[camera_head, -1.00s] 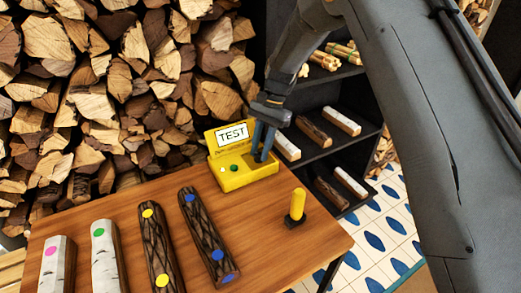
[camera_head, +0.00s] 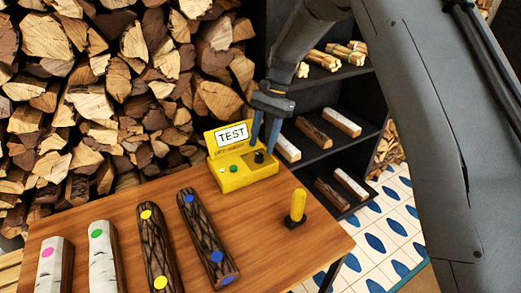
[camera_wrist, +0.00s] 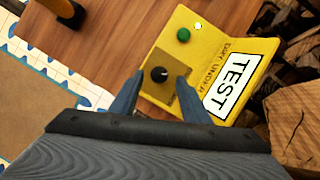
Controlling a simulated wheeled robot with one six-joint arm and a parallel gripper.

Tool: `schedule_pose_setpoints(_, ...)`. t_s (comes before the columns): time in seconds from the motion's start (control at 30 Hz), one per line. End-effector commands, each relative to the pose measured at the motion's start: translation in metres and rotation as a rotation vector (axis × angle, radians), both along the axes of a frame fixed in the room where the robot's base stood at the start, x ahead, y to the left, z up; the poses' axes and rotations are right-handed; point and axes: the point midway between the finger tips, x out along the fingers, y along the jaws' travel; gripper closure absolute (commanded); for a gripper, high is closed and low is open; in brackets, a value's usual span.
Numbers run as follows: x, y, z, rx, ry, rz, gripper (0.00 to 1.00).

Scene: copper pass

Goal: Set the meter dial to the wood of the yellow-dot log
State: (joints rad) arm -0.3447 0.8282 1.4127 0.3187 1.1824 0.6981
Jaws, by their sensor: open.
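The yellow meter (camera_head: 240,160) stands at the back of the wooden table, its screen reading "TEST". Its black dial (camera_head: 259,157) also shows in the wrist view (camera_wrist: 159,74), with a pale pointer mark. My gripper (camera_head: 265,138) is open just above the dial; in the wrist view its blue fingers (camera_wrist: 155,88) sit either side of the dial with gaps, not touching it. The yellow-dot log (camera_head: 157,240) has dark, rough, ridged bark and a yellow dot near each end. It lies on the table between a green-dot white-barked log (camera_head: 105,255) and a blue-dot dark log (camera_head: 208,240).
A pink-dot white-barked log (camera_head: 57,265) lies at the far left. A yellow-handled tool (camera_head: 297,207) stands upright on a black base near the table's right edge. A black shelf (camera_head: 315,150) with logs stands behind. Stacked firewood (camera_head: 110,90) fills the back left.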

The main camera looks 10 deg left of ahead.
Motion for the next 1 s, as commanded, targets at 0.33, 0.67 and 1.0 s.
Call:
schedule_pose_setpoints(0.33, 0.015, -0.008, 0.040, 0.001, -0.001, 0.001, 0.58)
schedule_pose_setpoints(0.67, 0.016, -0.009, 0.044, 0.000, 0.000, 0.001, 0.58)
schedule_pose_setpoints(1.0, -0.007, -0.068, 0.049, -0.009, -0.087, 0.053, 0.58)
